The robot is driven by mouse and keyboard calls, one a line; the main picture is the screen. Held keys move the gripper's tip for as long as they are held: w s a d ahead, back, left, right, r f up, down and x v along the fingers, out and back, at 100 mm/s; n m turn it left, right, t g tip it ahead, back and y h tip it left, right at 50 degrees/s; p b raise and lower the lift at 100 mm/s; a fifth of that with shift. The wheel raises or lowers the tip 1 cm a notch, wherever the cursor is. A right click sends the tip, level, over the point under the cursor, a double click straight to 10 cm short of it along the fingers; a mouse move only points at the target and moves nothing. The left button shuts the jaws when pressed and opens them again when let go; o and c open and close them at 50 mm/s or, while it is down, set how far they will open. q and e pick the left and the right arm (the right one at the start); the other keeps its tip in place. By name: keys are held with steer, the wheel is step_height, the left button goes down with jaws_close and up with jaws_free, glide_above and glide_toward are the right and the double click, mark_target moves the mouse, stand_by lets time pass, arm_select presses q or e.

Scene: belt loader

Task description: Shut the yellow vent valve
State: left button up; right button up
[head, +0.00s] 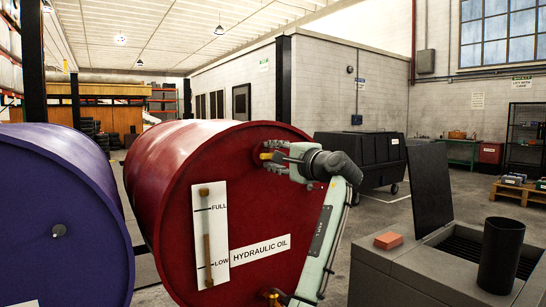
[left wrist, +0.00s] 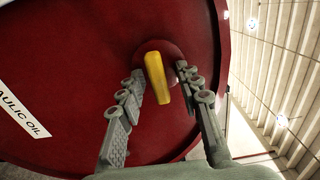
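The yellow vent valve (left wrist: 157,78) sits on a round red boss on the end face of the red drum (left wrist: 70,60). Its lever lies between the two fingers of my left gripper (left wrist: 160,72), with a gap visible on each side. The gripper is open. In the head view, the left gripper (head: 282,157) is at the drum's upper right face, and only a small yellow piece of the valve (head: 265,156) shows past its fingers. My right gripper is in neither view.
The drum bears a level gauge (head: 211,235) and a hydraulic oil label (head: 260,250). A brass fitting (head: 273,297) is low on it. A purple drum (head: 60,220) stands left. A grey bench unit (head: 400,270) with an orange block (head: 388,240) and dark cylinder (head: 500,255) is right.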

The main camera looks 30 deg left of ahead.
arm_select(q)
steer(key=v, duration=1.2)
stand_by(0.3)
